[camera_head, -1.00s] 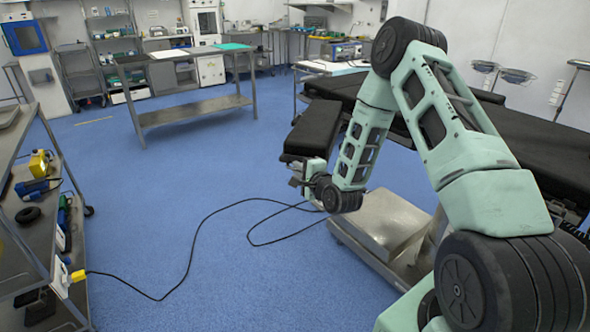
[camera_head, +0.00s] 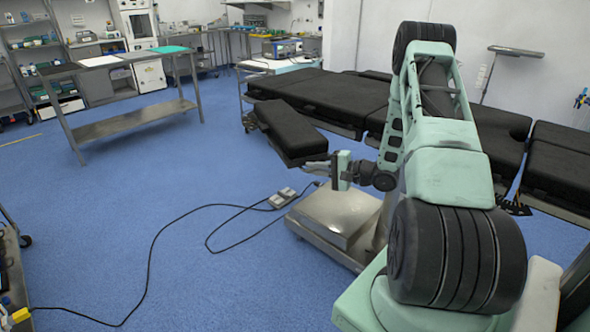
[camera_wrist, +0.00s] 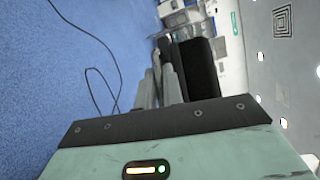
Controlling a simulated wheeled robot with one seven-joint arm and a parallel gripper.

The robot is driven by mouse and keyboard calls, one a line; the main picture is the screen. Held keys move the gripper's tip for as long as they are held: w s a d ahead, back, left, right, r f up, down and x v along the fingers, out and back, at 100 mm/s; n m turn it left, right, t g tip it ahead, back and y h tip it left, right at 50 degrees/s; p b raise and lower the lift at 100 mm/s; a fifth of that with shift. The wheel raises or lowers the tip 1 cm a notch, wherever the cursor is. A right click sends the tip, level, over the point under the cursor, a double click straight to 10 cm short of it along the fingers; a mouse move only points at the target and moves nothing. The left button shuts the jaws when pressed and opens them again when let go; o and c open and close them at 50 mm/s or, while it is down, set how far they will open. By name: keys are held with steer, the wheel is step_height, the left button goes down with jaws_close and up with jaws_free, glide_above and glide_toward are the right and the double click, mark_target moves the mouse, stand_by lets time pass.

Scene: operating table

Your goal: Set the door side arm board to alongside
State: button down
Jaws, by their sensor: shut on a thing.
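The arm board (camera_head: 290,130) is a black padded board beside the near side of the black operating table (camera_head: 350,98). It stands out at an angle, its far end by the table and its near end towards me. My gripper (camera_head: 318,170) is at the near end of the board, shut on it, though the exact grip is small and partly hidden. In the wrist view the black board (camera_wrist: 203,70) stretches away just right of my gripper's grey fingers (camera_wrist: 162,88). The board's joint at the table is not clear.
The table's metal base (camera_head: 335,215) stands below my arm. A foot pedal (camera_head: 282,197) with a black cable lies on the blue floor. A steel bench (camera_head: 130,118) is at the back left.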

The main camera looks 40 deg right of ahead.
steer(key=s+d+n+g+y, duration=0.1)
steer(key=s+d+n+y, duration=0.1)
steer(key=d, duration=0.5)
steer(key=shift+s+d+y, duration=0.4)
steer(key=shift+s, duration=0.15)
steer(key=c, duration=1.5)
jaws_free()
steer(key=shift+c, duration=0.2)
steer(key=b+v, duration=0.1)
steer(key=v, duration=1.6)
steer(key=shift+d+r+b, duration=0.15)
steer(key=shift+b, duration=0.15)
